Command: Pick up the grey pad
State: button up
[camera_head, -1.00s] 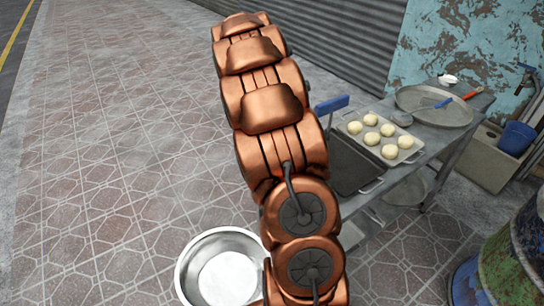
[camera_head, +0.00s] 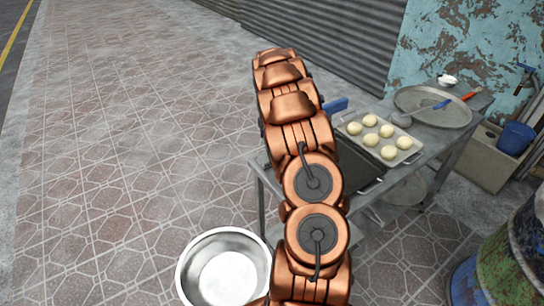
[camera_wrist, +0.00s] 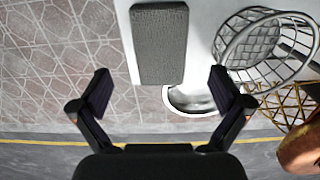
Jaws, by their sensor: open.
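The grey pad (camera_wrist: 159,46) is a dark grey, textured rectangle in the wrist view. It lies lengthwise on a pale surface (camera_wrist: 200,40), with its lower end near that surface's edge. I cannot make it out in the head view, where my arm covers part of the table. My gripper (camera_wrist: 160,90) is open and empty in the wrist view, with its two fingers spread wide. The pad lines up between them in the picture, its lower end just above the fingertips. No contact shows. The gripper is hidden in the head view.
A wire basket (camera_wrist: 262,42) is right of the pad, with a yellow wire piece (camera_wrist: 282,104) below it. In the head view, a tray of dough balls (camera_head: 352,128) and a round pan (camera_head: 436,108) share the metal table. A steel bowl (camera_head: 225,270) sits left of my arm.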

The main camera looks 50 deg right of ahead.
notch_tip(320, 180, down, 5)
jog(key=shift+a+r+p, duration=0.1)
jog(key=shift+p, duration=1)
jog(key=shift+c, duration=0.2)
jog(key=c, duration=1.2)
